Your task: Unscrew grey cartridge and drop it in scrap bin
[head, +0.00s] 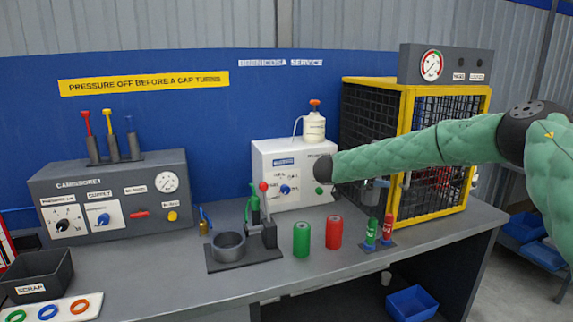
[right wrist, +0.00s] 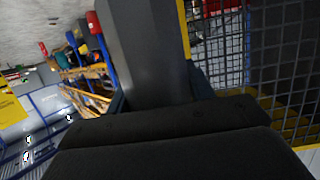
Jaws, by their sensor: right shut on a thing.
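My right arm comes in from the right across the cage front. My right gripper (head: 379,184) shows small below the forearm, partly hidden by it, beside the cage's left side. It is shut on a grey piece that looks like the grey cartridge (head: 370,196), held above the bench. In the right wrist view, the dark grey cartridge (right wrist: 145,50) stands out between the fingers and runs out of the top of the picture. The black scrap bin (head: 36,272) sits at the bench's left end; I see nothing in it. My left gripper is not in view.
A yellow-framed mesh cage (head: 408,150) stands close to the right gripper. A green cartridge (head: 302,240), a red cartridge (head: 333,232) and a round grey cup (head: 229,246) on a black base stand on the bench. Bare bench top (head: 170,265) lies left of the cup.

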